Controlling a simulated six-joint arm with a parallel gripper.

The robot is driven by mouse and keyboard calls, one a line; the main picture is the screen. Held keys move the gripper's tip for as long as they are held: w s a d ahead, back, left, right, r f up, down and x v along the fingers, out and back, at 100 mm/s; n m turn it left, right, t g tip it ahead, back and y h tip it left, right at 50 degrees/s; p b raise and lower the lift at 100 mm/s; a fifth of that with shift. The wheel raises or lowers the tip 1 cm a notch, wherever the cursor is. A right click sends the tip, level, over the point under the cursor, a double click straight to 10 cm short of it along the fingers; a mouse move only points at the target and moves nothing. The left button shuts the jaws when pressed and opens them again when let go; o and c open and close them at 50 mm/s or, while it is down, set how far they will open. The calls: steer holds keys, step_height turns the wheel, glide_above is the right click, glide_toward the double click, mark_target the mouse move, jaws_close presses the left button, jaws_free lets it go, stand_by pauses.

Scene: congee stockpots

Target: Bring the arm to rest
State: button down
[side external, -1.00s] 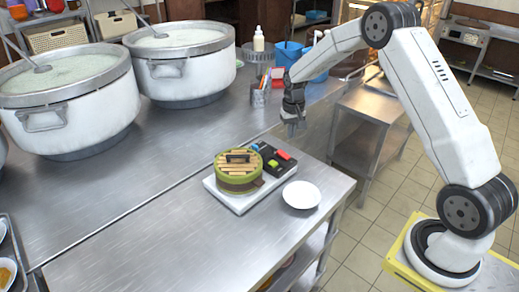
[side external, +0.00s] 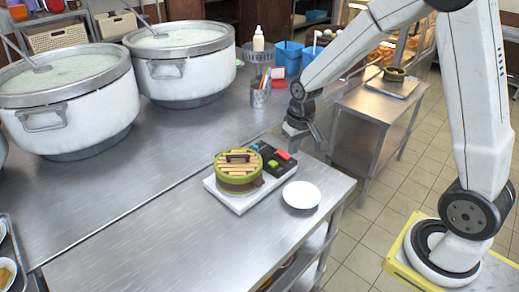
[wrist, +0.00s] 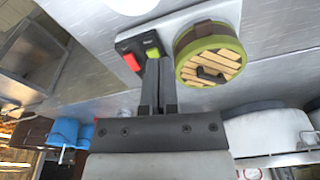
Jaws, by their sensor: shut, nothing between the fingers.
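My gripper (side external: 319,144) is shut and empty. It hangs in the air beyond the right rear of the white board, apart from everything on the counter. In the wrist view its fingers (wrist: 152,85) are together, with a strip of counter and the board behind them. A round green steamer with a slatted wooden lid and dark handle (side external: 238,172) sits on the white board (side external: 226,200). It also shows in the wrist view (wrist: 210,55). Beside it on the board is a black panel (side external: 268,157) with red, green and blue blocks.
A white plate (side external: 301,195) lies right of the board. Two large congee stockpots (side external: 65,105) (side external: 184,72) stand at the back left. A pencil cup (side external: 261,95) and blue containers (side external: 290,58) stand behind my gripper. A steel side table (side external: 372,105) is to the right.

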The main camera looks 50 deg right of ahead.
steer(key=s+a+n+t, duration=0.1)
steer(key=s+a+n, duration=0.1)
steer(key=s+a, duration=0.4)
steer(key=shift+s+r+n, duration=0.3)
steer(key=shift+s, duration=2.6)
